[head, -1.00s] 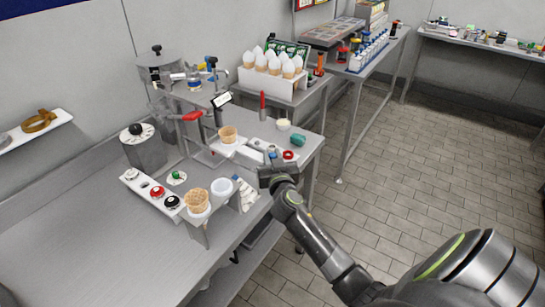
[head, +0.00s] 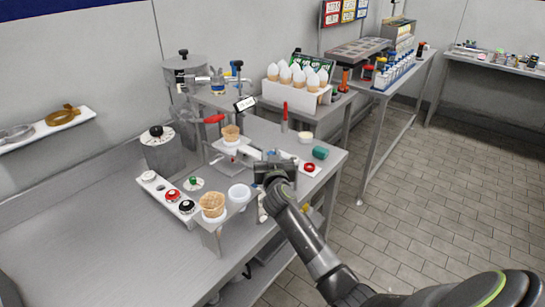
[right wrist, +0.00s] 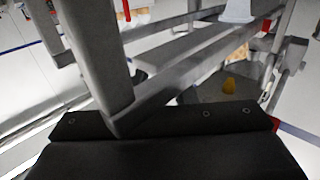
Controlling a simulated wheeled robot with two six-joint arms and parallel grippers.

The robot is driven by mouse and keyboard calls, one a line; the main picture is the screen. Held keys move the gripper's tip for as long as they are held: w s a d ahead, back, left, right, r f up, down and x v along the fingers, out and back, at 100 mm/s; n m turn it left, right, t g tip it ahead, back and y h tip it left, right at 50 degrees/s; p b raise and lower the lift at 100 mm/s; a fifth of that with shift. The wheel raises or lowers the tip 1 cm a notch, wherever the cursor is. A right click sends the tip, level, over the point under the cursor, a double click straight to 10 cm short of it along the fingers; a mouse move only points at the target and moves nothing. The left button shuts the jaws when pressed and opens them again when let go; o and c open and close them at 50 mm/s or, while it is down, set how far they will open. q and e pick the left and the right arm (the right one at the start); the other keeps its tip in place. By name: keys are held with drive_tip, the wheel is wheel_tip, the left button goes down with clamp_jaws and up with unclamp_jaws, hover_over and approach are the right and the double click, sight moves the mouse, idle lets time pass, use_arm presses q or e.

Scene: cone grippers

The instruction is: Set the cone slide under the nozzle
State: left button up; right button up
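A waffle cone (head: 231,132) stands upright on a white slide (head: 233,147) at the far side of the work table, close to the red-handled dispenser (head: 213,119). I cannot tell which part is the nozzle, or whether the cone is directly below it. My right gripper (head: 274,168) is at the near right end of the slide, with the cone farther left and beyond it. It hides part of the slide there. Its fingers cannot be made out, and I cannot tell if it touches the slide. The right wrist view shows mostly grey bars and a dark gripper body. My left gripper is out of view.
A holder (head: 210,239) with a second cone (head: 213,205) and a white cup (head: 239,193) stands nearer. A red ring (head: 309,167) and a green item (head: 320,153) lie right of my gripper. White-topped cones (head: 299,76) fill a rack behind. The left tabletop is bare.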

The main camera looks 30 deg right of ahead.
drive_tip(key=shift+o, duration=1.4)
drive_tip(key=b+v, duration=0.2)
drive_tip(key=v, duration=1.5)
drive_tip(key=shift+s, duration=0.2)
drive_tip(key=shift+a, duration=0.15)
